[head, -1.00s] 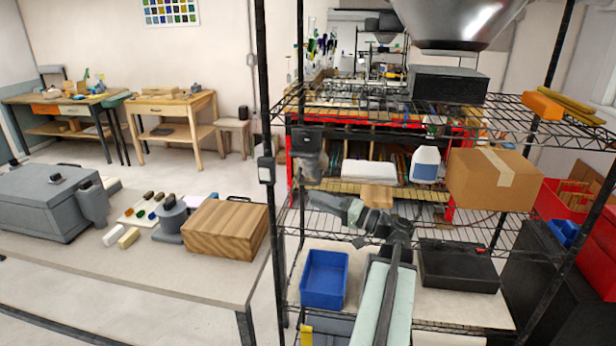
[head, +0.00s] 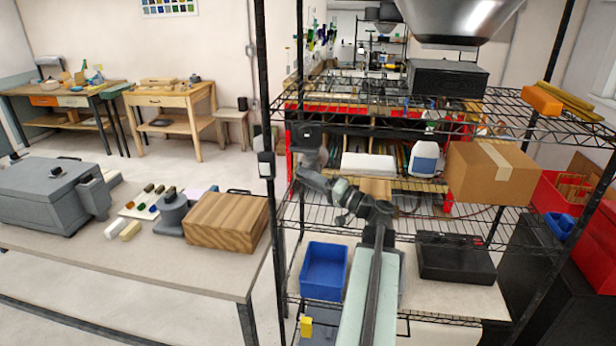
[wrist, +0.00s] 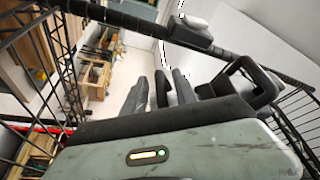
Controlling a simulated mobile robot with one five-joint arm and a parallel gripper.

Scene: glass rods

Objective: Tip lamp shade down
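A small dark fixture (head: 308,134), apparently a lamp, is mounted behind the shelf's front left post. A grey rounded part (head: 309,158) below it looks like its shade, tilt unclear. My gripper (head: 305,176) is at the end of my arm, which reaches up and left from the lower middle. It appears just below the grey part; contact cannot be told. In the wrist view my gripper's dark fingers (wrist: 160,90) point up the picture, with nothing clearly held. A dark looped part at right there cannot be identified.
The black wire shelf (head: 530,215) surrounds my arm, its left post (head: 264,100) close by with a small box (head: 265,165). A cardboard box (head: 490,175), white bottle (head: 425,160) and blue bin (head: 324,270) stand on it. A large metal cone (head: 455,20) hangs above.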

